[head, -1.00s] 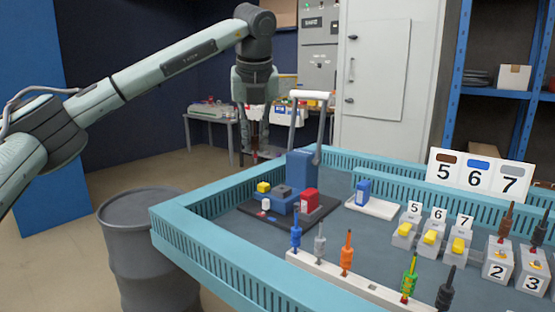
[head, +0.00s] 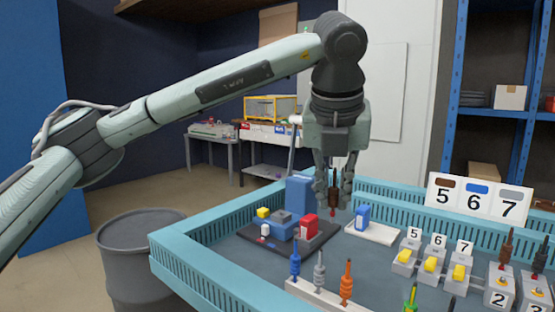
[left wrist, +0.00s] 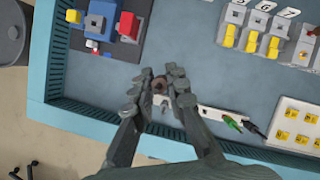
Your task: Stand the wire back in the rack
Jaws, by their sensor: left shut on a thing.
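My left gripper (head: 334,185) is shut on a brown wire (head: 333,203) with a red tip. The wire hangs about upright in the air above the blue tray, between the dark base and the small white plate. In the left wrist view the brown wire (left wrist: 159,85) shows end-on between the fingertips. The rack (head: 325,301) is a long white strip at the tray's near side. A blue wire (head: 295,258), a grey wire (head: 319,271) and an orange wire (head: 346,283) stand in it, with green and black ones further right. The gripper hides part of the rack in the wrist view. My right gripper is not in view.
A dark base (head: 251,234) carries blue, yellow and red blocks. A blue block (head: 362,217) stands on a white plate. Yellow switches numbered 5 to 7 (head: 431,238) and grey socket boxes (head: 500,290) stand to the right. The tray's teal wall (head: 215,275) surrounds them.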

